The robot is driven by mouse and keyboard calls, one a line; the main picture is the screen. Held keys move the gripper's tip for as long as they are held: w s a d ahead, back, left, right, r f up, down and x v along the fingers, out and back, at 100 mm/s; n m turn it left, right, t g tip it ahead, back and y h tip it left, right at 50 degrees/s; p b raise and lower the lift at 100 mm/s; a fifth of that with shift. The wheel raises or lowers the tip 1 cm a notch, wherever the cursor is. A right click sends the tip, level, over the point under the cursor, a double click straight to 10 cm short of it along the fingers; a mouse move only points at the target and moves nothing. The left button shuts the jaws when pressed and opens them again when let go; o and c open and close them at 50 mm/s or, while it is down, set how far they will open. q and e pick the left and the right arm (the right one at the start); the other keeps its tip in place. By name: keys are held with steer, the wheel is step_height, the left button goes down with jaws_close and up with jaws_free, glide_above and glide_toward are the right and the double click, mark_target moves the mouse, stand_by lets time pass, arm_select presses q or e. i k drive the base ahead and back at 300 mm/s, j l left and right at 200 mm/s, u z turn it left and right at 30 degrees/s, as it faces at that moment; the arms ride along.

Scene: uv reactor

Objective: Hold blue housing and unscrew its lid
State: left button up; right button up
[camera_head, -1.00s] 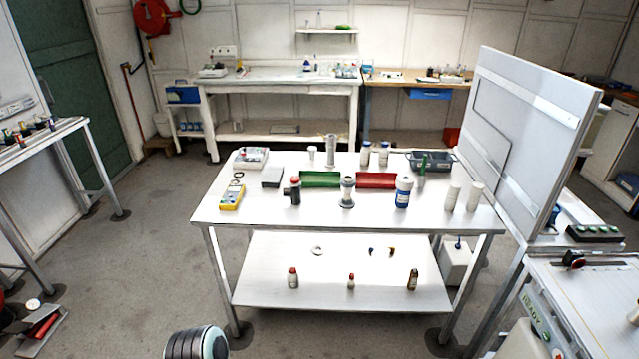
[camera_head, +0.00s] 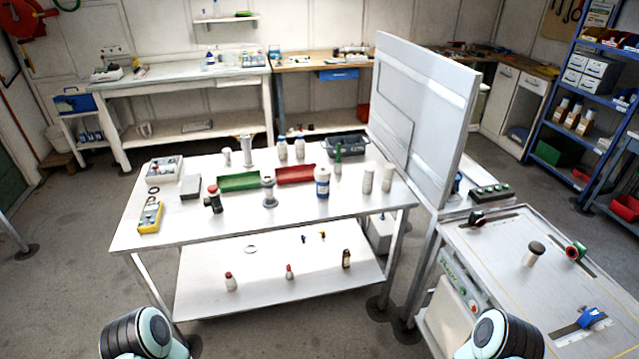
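A white cylinder with a blue band and a pale lid (camera_head: 322,182) stands upright at the right front of the middle table (camera_head: 150,238). It is the blue-marked thing most like a housing, but I cannot tell for sure. Its lid sits on top. A small blue piece (camera_head: 592,318) lies on the right bench; I cannot tell what it is. Only rounded links of my two arms show at the bottom edge, well short of the table. Neither of my grippers is in view, so what they hold is hidden.
Green (camera_head: 239,181) and red (camera_head: 296,174) trays, a grey-topped post (camera_head: 269,192), two white cylinders (camera_head: 368,180) and a dark crate (camera_head: 345,145) crowd the table. A tall grey panel (camera_head: 425,120) stands at its right. The right bench (camera_head: 500,262) has some bare room.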

mark_target(322, 190)
steer(key=i+l+u, duration=0.1)
steer(key=i, duration=0.3)
steer(key=i+l+u, duration=0.1)
steer(key=i, duration=0.3)
steer(key=i+l+u, duration=0.1)
steer(key=i+l, duration=0.2)
steer(key=i, duration=0.1)
